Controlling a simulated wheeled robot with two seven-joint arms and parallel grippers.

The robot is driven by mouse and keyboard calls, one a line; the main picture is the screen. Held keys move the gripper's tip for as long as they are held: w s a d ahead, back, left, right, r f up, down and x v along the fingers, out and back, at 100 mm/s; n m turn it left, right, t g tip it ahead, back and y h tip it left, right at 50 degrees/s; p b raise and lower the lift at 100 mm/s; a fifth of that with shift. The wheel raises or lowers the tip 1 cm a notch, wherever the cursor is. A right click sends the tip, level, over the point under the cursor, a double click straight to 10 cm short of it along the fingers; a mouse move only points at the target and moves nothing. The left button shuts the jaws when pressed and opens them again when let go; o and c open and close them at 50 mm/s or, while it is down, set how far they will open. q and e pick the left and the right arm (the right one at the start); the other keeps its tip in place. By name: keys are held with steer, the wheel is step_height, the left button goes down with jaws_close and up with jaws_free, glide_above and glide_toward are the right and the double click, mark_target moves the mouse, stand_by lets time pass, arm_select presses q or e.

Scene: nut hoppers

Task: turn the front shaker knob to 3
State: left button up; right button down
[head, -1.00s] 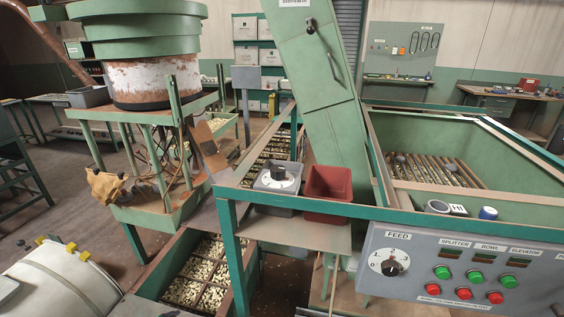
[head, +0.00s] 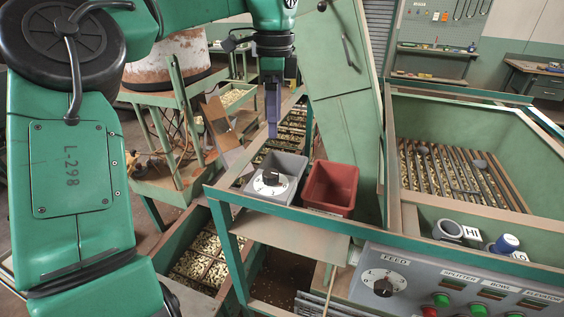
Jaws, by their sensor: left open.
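A grey box with a black knob (head: 270,178) on a white round dial stands on the shelf of the green frame. The dial's figures are too small to read. My left gripper (head: 272,130) hangs from above, its fingers pointing down, just behind and above this box and apart from it. It is open and looks empty; its fingers overlap in this view. A second black knob (head: 383,287) sits on the white dial marked FEED on the grey control panel (head: 348,291). My right gripper is out of view.
A red bin (head: 330,188) stands right beside the grey box. A green chute (head: 345,130) rises behind it. A slatted hopper (head: 455,120) is at the right, with a cup marked HI (head: 458,231) on its ledge. Trays of nuts (head: 200,255) lie below at the left.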

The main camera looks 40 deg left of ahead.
arm_select(q)
steer(key=p, duration=0.2)
glide_above(271, 173)
steer(key=f, duration=0.6)
steer(key=shift+s+a+f, duration=0.25)
steer(key=shift+s+f, duration=0.05)
steer(key=shift+f, duration=0.1)
steer(key=f, duration=0.2)
steer(key=f+p, duration=0.1)
steer(key=f, duration=0.1)
steer(key=w+f+p, duration=0.1)
steer(key=f, duration=0.2)
steer(key=shift+d, duration=0.3)
steer(key=shift+s+a+f, duration=0.1)
steer(key=shift+s+f, duration=0.05)
steer(key=shift+f, duration=0.1)
steer(key=c, duration=0.3)
jaws_close()
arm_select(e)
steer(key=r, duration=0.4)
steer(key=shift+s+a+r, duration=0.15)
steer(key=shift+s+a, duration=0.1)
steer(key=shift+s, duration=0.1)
